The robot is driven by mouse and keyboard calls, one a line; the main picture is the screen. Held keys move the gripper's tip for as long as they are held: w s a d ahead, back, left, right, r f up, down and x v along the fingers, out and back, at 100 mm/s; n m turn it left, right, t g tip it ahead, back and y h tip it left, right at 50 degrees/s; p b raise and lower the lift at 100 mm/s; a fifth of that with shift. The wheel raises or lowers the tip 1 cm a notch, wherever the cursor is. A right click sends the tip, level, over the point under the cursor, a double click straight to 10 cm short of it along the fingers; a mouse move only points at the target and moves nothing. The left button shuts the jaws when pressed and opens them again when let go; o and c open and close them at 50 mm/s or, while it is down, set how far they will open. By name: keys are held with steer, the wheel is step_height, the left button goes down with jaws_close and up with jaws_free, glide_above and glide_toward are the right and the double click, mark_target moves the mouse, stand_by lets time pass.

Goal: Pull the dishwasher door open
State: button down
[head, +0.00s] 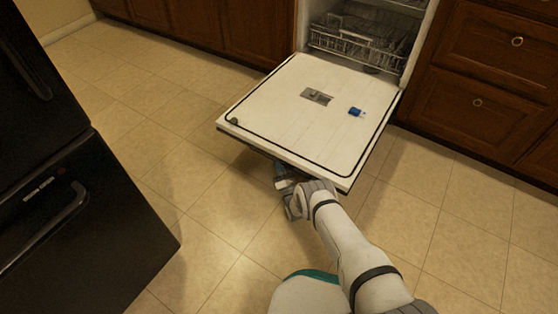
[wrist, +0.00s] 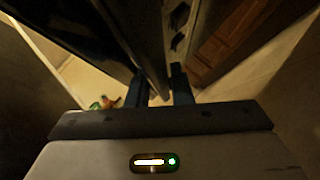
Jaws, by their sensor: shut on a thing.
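The dishwasher door (head: 290,115) is folded down, its white inner face up and close to level, with a blue item and a grey dispenser on it. My gripper (head: 281,180) is at the door's front edge, partly hidden under it. In the wrist view the two fingers of my gripper (wrist: 160,88) are shut on the door's edge or handle; the exact part gripped is too dark to tell. The door's edge (wrist: 150,45) rises between the fingers there. The dishwasher's inside (head: 365,40) is open behind the door and shows a wire rack.
Brown wooden drawers (head: 490,80) stand right of the dishwasher, and brown cabinets (head: 200,20) stand left of it. A black appliance (head: 70,190) with handles fills the left side. The tiled floor (head: 180,130) between is clear.

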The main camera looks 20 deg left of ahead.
steer(key=shift+w+d+f+h, duration=0.2)
steer(key=shift+d+f+h, duration=0.1)
steer(key=shift+f, duration=0.15)
steer(key=c, duration=1.4)
jaws_free()
steer(key=shift+f, duration=0.25)
steer(key=shift+s+a, duration=0.1)
steer(key=shift+r, duration=0.1)
